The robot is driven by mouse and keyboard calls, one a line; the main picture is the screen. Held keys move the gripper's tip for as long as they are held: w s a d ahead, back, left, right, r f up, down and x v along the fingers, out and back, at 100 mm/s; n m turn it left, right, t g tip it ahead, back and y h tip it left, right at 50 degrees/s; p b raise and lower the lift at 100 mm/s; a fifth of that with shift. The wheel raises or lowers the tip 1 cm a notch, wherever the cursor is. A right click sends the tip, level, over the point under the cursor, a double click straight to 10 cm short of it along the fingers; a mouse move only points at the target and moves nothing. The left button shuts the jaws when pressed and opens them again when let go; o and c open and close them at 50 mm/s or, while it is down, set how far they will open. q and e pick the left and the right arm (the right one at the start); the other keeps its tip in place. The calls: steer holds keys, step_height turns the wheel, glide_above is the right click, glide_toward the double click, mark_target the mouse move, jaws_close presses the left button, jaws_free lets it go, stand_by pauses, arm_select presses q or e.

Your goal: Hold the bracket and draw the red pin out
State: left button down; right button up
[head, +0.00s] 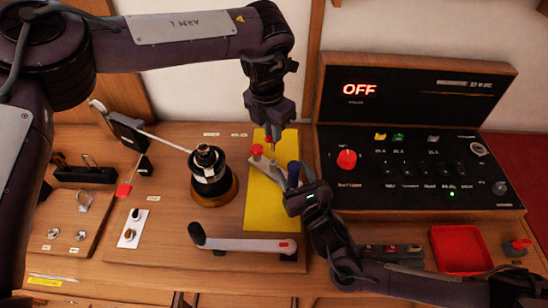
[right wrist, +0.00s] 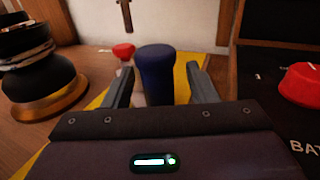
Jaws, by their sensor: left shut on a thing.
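The grey bracket (head: 262,168) lies on a yellow mat (head: 262,215). A red knob (head: 257,150) stands at its far left end, and it also shows in the right wrist view (right wrist: 123,52). A blue upright handle (head: 293,173) stands at its right; it shows up close in the right wrist view (right wrist: 155,72). My left gripper (head: 269,134) is above the bracket's far end, shut on a small red thing (head: 268,139) that looks like the red pin; the jaws mostly hide it. My right gripper (right wrist: 160,80) is open, its fingers on either side of the blue handle with gaps showing.
A black coil on a wooden base (head: 212,178) stands left of the mat. A lever with a dark knob (head: 240,243) lies in front. A black control panel (head: 420,170) reading OFF is at the right. A red tray (head: 461,251) sits at the front right.

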steer(key=shift+s, duration=0.1)
steer(key=v, duration=1.1)
steer(key=shift+s+d, duration=0.15)
steer(key=shift+s, duration=0.25)
